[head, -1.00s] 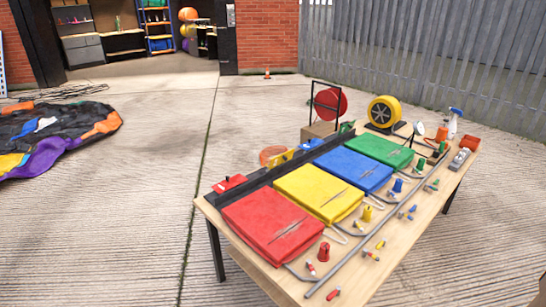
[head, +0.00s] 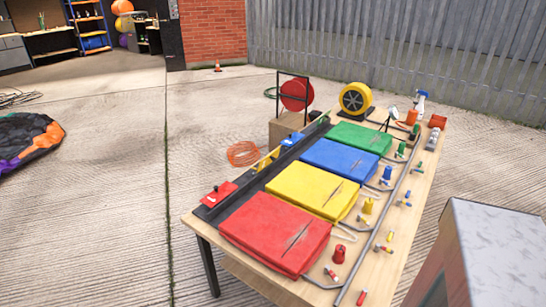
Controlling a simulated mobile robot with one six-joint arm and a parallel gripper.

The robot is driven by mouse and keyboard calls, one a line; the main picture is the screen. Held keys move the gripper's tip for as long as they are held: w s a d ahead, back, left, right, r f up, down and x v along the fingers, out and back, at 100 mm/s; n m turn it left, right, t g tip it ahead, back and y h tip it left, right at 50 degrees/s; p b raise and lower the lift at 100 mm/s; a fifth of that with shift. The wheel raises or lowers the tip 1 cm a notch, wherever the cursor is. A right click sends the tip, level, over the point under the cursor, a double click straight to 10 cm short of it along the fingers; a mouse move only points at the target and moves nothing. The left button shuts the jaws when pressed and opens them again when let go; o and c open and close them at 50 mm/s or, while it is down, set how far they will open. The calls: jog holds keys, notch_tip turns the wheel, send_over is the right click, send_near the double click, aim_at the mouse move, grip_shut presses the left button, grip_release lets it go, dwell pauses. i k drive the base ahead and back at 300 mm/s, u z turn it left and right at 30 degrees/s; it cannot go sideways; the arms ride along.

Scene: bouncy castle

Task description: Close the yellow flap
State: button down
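The yellow flap (head: 266,161) is a small yellow plate on the black strip (head: 248,183) along the back edge of the wooden table (head: 231,258). It appears to stand up from the strip, behind the yellow pad (head: 312,190). A red flap (head: 219,193) lies about flat on the same strip to its left. A blue flap (head: 292,140) is to its right and also looks flat. My gripper is not in view.
Red (head: 275,233), blue (head: 340,160) and green (head: 360,137) pads lie beside the yellow one. A grey pipe and several small fittings run along the front. A grey-topped box shape (head: 505,245) fills the lower right.

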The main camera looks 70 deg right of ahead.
aim_at(272, 157)
jog(key=z, duration=0.45)
jog(key=i, duration=1)
jog(key=z, duration=0.55)
